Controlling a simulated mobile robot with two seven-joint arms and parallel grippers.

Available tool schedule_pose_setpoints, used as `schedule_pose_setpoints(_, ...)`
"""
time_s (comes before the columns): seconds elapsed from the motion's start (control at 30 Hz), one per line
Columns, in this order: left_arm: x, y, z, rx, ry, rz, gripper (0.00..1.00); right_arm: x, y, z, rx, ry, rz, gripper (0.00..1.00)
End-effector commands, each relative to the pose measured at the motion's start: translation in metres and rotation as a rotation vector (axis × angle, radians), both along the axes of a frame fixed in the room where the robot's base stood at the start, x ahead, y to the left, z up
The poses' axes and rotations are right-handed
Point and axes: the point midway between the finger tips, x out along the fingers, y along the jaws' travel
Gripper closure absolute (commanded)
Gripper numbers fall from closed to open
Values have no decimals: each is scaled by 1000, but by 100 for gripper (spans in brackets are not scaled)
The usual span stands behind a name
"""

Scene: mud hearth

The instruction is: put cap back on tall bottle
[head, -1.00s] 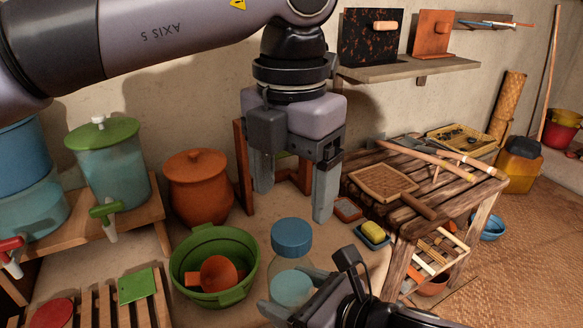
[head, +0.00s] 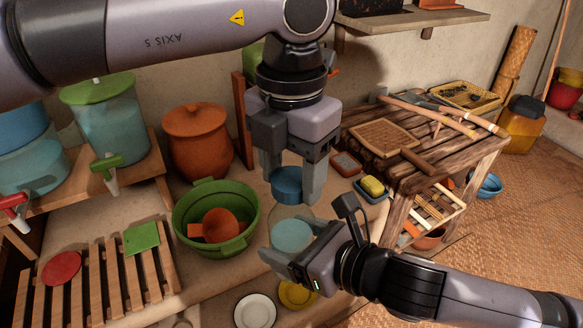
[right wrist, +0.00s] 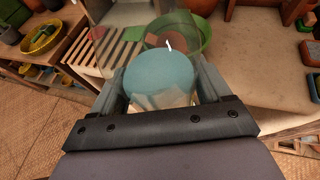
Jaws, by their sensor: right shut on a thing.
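The tall bottle (head: 291,237) is clear with pale blue contents and stands upright on the counter. My right gripper (head: 290,256) is shut around its lower body. The right wrist view shows the pale blue contents (right wrist: 160,72) between my right fingers. The round blue cap (head: 287,186) is at the top of the bottle. Whether it is seated or turned tight cannot be told. My left gripper (head: 291,183) points down with its fingers on either side of the cap. Its right finger hides the cap's right edge, and I cannot tell if they press on it.
A green basin (head: 188,236) with an orange vessel stands left of the bottle. A white plate (head: 255,312) and a yellow dish (head: 297,294) lie in front. A yellow sponge (head: 372,186) in a tray and a wooden table (head: 447,159) are to the right.

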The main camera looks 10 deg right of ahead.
Motion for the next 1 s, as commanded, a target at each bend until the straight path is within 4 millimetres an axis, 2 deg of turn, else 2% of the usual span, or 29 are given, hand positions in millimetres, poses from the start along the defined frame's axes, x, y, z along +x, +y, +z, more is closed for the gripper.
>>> schedule_pose_setpoints(0.27,1,1,0,1,-1,-2,80,0,0,2,2,-4,0,100)
schedule_pose_setpoints(0.3,1,1,0,1,-1,-2,34,0,0,2,2,-4,0,100)
schedule_pose_setpoints(0.37,1,1,0,1,-1,-2,14,0,0,1,2,-4,0,100)
schedule_pose_setpoints(0.63,0,0,1,1,-1,-2,14,0,0,1,2,-4,0,100)
schedule_pose_setpoints(0.77,1,0,7,1,-1,-2,14,0,0,2,2,-4,0,100)
schedule_pose_setpoints(0.87,1,0,22,-2,-4,-1,14,0,0,2,2,-4,0,100)
schedule_pose_setpoints(1.0,1,-1,52,-1,-5,-1,14,0,0,2,2,-4,0,100)
